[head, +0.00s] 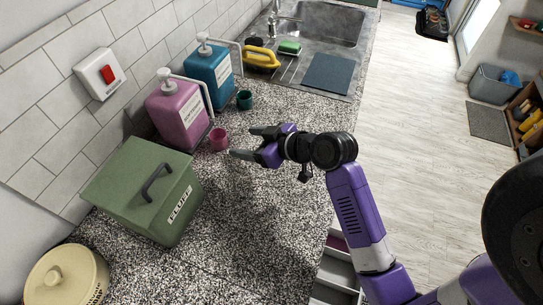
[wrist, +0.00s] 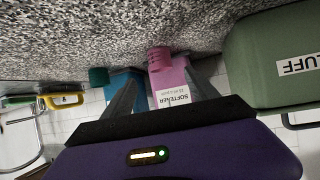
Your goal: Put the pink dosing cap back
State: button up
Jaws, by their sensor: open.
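The pink dosing cap (head: 218,139) stands on the speckled counter, just right of the pink softener bottle (head: 178,118). The bottle has a white label, a pale pump top and a handle-like bar. My gripper (head: 240,142) is open and empty, low over the counter to the right of the cap, with its fingers pointing at it. In the wrist view, which is upside down, the cap (wrist: 160,58) appears between the two fingers, beyond their tips, with the softener bottle (wrist: 172,85) behind it. I see no contact between fingers and cap.
A teal bottle (head: 210,68) and teal cap (head: 244,99) stand farther back. A sink (head: 325,25) lies at the back. Counter in front of my gripper is clear.

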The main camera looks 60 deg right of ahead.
jog(key=shift+m+h, duration=0.5)
jog(key=shift+m, duration=0.1)
jog(key=s+a+f, duration=0.2)
jog(key=s+a, duration=0.1)
jog(key=s+a+f, duration=0.2)
jog(key=shift+m+h, duration=0.3)
jog(key=shift+h, duration=0.2)
jog(key=s+a, duration=0.1)
jog(key=s, duration=0.1)
jog(key=s+a, duration=0.2)
jog(key=s, duration=0.1)
jog(key=s+a, duration=0.2)
jog(key=s, duration=0.1)
jog(key=shift+f, duration=0.15)
jog(key=shift+t, duration=0.6)
jog(key=s+a+r, duration=0.1)
jog(key=s, duration=0.1)
jog(key=s+a+r, duration=0.1)
jog(key=s, duration=0.2)
jog(key=s+a+r, duration=0.1)
jog(key=s, duration=0.1)
jog(key=shift+s+a+r, duration=0.35)
jog(key=s+a+r+n+t+y, duration=0.1)
jog(key=s+a+r+y, duration=0.1)
jog(key=s+r, duration=0.3)
jog(key=shift+a+r+n, duration=0.35)
jog(key=shift+a+n, duration=0.05)
jog(key=shift+a, duration=0.05)
jog(key=shift+s, duration=0.1)
